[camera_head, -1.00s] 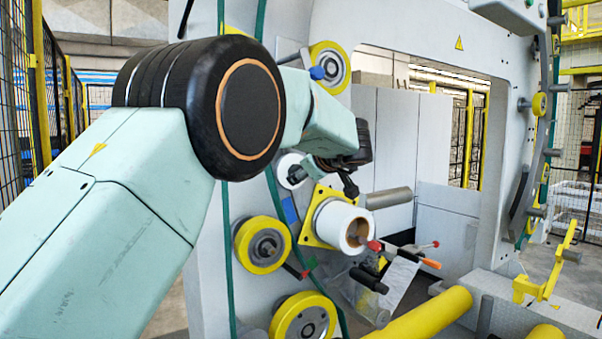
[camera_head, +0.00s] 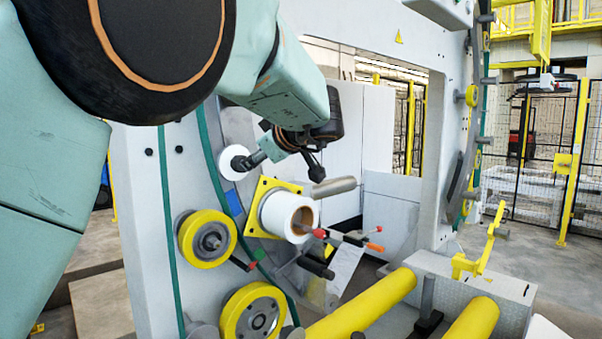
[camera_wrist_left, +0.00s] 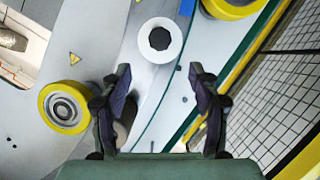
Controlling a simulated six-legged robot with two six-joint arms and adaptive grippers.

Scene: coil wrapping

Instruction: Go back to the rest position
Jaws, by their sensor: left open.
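My left arm reaches in from the left in the head view, large and close. Its gripper (camera_head: 313,165) is in front of the grey wrapping machine (camera_head: 375,40), above a white roll (camera_head: 287,214) on a yellow plate (camera_head: 252,205). In the left wrist view, the two dark fingers of my left gripper (camera_wrist_left: 160,85) stand wide apart with nothing between them. A white ring-shaped roller (camera_wrist_left: 160,40) on the machine shows beyond the fingertips. My right gripper is not in view.
Yellow rollers (camera_head: 206,239) sit on the machine's front below the arm. Red-tipped and orange-tipped handles (camera_head: 319,233) stick out near the white roll. Thick yellow bars (camera_head: 365,306) lie at the bottom. A mesh fence (camera_head: 530,140) stands at the right, with open floor before it.

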